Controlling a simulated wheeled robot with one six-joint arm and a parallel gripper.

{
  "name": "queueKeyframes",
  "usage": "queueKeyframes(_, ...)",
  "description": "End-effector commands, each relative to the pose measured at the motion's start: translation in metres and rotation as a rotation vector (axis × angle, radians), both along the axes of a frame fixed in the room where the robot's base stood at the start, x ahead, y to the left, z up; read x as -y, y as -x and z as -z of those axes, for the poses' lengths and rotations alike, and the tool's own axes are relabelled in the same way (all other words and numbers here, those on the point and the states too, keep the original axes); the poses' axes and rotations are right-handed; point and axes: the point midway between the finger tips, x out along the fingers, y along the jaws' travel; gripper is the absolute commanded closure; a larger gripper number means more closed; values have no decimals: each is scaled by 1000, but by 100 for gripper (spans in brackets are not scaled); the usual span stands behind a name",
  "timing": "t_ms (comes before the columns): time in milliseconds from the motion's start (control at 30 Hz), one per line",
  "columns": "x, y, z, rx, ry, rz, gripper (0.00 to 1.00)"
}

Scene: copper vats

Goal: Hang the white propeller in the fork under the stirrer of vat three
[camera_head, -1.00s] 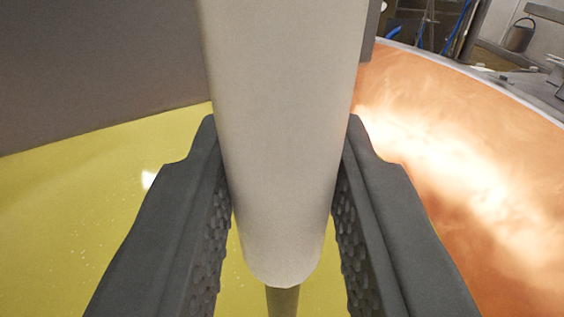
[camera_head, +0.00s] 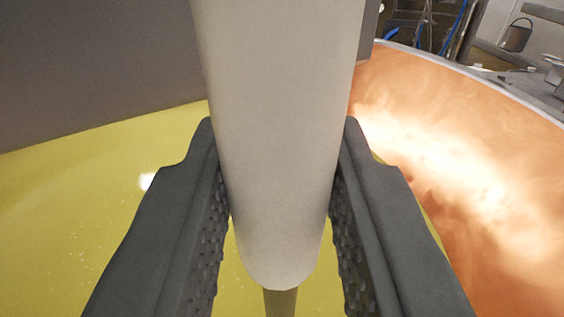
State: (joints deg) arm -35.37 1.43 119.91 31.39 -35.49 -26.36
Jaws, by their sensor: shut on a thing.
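My gripper (camera_head: 280,125) is shut on a long, smooth white piece, seemingly part of the white propeller (camera_head: 276,170). One dark, rough-padded finger lies along each side of it. The piece runs from the top edge of the picture down between the fingers to a rounded end. A thin beige rod (camera_head: 280,302) shows below that end; I cannot tell whether it belongs to the propeller. The held piece is over the vat, whose copper wall (camera_head: 455,160) curves at the right and which has yellow liquid (camera_head: 80,220) in it. No fork can be made out.
A broad grey surface (camera_head: 90,70) fills the upper left, close to the held piece. The vat's pale rim (camera_head: 480,82) runs along the upper right. Beyond it are a metal bucket (camera_head: 515,36), blue hoses (camera_head: 457,20) and a grey worktop.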

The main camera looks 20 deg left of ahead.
Motion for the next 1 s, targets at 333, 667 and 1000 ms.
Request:
queueKeyframes(333,0,0,2,-2,3,-1,50)
queueKeyframes(667,1,4,2,-3,2,-1,50)
queueKeyframes(1000,16,52,0,0,0,-2,50)
